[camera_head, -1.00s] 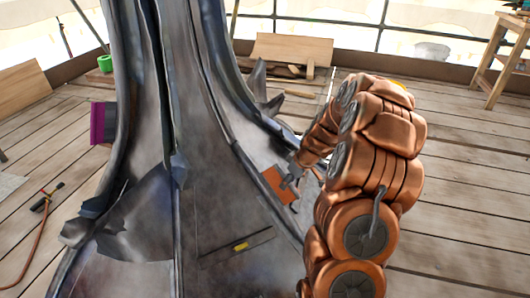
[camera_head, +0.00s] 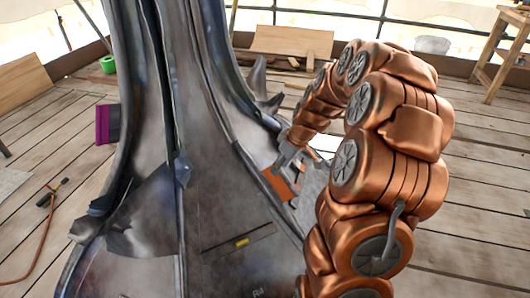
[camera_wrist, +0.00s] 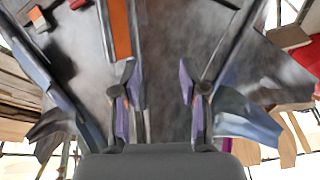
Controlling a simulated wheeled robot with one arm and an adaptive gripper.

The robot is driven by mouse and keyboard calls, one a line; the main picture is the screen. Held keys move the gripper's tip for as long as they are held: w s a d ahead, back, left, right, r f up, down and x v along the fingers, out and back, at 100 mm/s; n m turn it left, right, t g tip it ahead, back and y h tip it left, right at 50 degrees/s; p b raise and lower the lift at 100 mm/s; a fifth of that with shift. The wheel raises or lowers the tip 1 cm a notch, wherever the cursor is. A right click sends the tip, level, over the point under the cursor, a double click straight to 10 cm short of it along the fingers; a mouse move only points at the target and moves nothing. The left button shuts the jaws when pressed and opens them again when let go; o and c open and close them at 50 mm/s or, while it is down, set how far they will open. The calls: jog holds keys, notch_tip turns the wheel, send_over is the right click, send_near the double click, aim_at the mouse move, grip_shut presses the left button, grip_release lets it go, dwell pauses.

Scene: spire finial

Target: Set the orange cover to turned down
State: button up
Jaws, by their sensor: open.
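The orange cover (camera_head: 279,185) is on the right side of the grey metal spire's flared base in the head view, partly hidden by my gripper. In the wrist view it is a narrow orange strip (camera_wrist: 120,30) at the top, left of centre. My gripper (camera_head: 284,163) is at the cover's upper edge in the head view. In the wrist view my gripper (camera_wrist: 158,78) has its two purple-sided fingers apart, with nothing between them. The left fingertip is just below the strip's lower end; I cannot tell whether they touch.
A dark bar with a yellow piece (camera_head: 242,241) lies on the spire base, left of the cover. Torn metal sheets (camera_head: 138,225) stick out at the left. A purple piece (camera_head: 108,124) stands beyond the spire's left edge. Plank floor surrounds the base.

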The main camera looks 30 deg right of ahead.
jog(key=s+a+r+g+p, duration=0.1)
jog(key=s+a+r+p, duration=0.2)
jog(key=a+r+p, duration=0.2)
jog(key=shift+s+a+r, duration=0.3)
jog(key=shift+a+r, duration=1.2)
jog(key=shift+r, duration=0.55)
